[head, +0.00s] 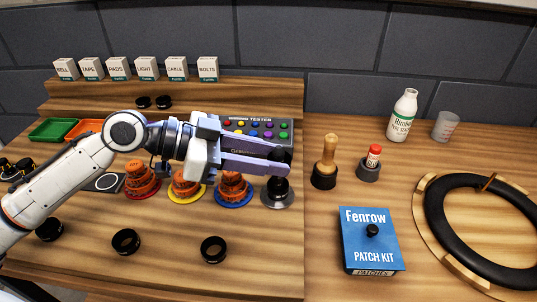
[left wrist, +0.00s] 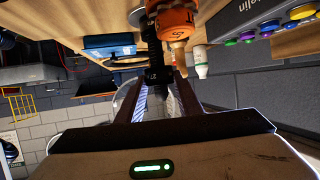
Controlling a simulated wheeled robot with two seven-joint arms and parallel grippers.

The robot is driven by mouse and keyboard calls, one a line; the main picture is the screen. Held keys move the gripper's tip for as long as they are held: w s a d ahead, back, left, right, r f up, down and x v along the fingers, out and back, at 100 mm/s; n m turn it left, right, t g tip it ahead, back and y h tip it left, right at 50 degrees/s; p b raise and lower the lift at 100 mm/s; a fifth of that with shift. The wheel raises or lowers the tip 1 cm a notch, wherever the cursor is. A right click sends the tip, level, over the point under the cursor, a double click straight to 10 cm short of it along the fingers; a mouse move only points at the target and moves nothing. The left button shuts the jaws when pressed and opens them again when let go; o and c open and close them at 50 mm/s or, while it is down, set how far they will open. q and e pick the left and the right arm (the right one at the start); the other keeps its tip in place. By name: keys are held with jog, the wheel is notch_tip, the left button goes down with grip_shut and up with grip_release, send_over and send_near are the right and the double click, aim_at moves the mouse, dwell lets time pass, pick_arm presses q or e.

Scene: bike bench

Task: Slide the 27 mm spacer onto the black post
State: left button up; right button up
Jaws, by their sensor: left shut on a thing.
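My left gripper (head: 284,160) is shut on a small black ring-shaped piece, likely the spacer (left wrist: 155,75), which the fingers mostly hide. It is right over the black post (head: 278,186) on the round grey base (head: 278,201), the rightmost of the row. In the left wrist view the held piece and the dark parts beyond it run together, so I cannot tell whether the spacer is around the post or just above it. No size mark on it is readable. My right gripper is out of view.
Posts with orange spacers on a blue base (head: 234,199), a yellow base and a red base stand to the left. Loose black rings (head: 213,249) lie in front. The tester box (head: 262,128) is behind. A mallet-like tool (head: 326,165) and patch kit (head: 370,238) are right.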

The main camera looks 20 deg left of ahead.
pick_arm(q)
jog(key=shift+f+b, duration=0.5)
jog(key=shift+f, duration=0.3)
jog(key=shift+f+b, duration=0.3)
jog(key=shift+f, duration=0.1)
jog(key=shift+f+b, duration=0.55)
jog(key=shift+f, duration=0.35)
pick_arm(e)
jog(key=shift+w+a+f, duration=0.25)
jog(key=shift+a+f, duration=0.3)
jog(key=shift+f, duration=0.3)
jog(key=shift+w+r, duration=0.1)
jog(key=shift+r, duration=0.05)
pick_arm(q)
jog(key=o, duration=1.1)
